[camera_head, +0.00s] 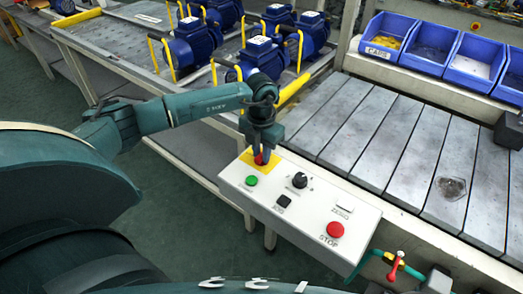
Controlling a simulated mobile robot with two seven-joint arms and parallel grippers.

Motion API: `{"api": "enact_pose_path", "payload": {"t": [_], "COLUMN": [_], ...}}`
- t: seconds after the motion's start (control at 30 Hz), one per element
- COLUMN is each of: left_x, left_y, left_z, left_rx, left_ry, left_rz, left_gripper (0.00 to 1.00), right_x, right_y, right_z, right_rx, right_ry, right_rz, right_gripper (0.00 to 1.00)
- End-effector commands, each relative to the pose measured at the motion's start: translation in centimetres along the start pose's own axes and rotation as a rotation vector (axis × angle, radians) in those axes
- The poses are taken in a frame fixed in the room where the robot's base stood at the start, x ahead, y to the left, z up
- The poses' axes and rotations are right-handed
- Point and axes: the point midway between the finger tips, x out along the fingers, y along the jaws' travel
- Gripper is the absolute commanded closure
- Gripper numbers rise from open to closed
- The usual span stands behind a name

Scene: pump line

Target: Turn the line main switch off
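The line main switch (260,160) is a red handle on a yellow plate (245,158) at the far left corner of the white control panel (290,230). My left gripper (262,155) points down at it, with its fingers on either side of the red handle. The fingers hide most of the handle, so its angle is unclear. I cannot tell whether the fingers press on it or only stand around it. My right gripper is not in view.
The panel also holds a green button (252,181), a black knob (299,180), a black button (284,201) and a red STOP button (335,230). Blue pumps (195,45) stand behind my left arm. A slatted conveyor (385,135) and blue bins (478,58) lie right.

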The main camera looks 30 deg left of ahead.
Motion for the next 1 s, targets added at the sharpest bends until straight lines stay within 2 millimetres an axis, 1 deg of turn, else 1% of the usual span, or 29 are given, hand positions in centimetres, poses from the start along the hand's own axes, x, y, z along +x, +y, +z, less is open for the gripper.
{"api": "enact_pose_path", "payload": {"t": [0.03,0.2,0.23,0.47,0.67,0.87,1.0], "left_x": [-0.03,-0.04,-0.04,-0.06,-0.09,-0.15,-0.20], "left_y": [-0.01,-0.01,-0.01,-0.01,-0.01,-0.03,-0.04], "left_z": [0.01,0.02,0.02,0.02,0.02,0.04,0.05], "left_rx": [0.000,0.000,0.000,-0.005,-0.055,-0.177,-0.299], "left_ry": [0.000,-0.001,-0.001,-0.001,0.000,0.000,0.000], "left_rz": [0.000,0.000,0.000,-0.001,0.000,-0.001,-0.002], "left_gripper": [0.85,0.99,1.00,1.00,1.00,1.00,1.00], "right_x": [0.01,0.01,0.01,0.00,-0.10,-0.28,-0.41], "right_y": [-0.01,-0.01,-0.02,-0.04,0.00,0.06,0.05], "right_z": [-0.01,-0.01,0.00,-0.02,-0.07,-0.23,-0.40], "right_rx": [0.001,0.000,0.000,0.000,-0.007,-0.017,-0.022], "right_ry": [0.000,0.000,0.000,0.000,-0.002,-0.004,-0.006], "right_rz": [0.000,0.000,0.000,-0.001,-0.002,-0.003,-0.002], "right_gripper": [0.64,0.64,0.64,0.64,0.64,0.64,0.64]}}
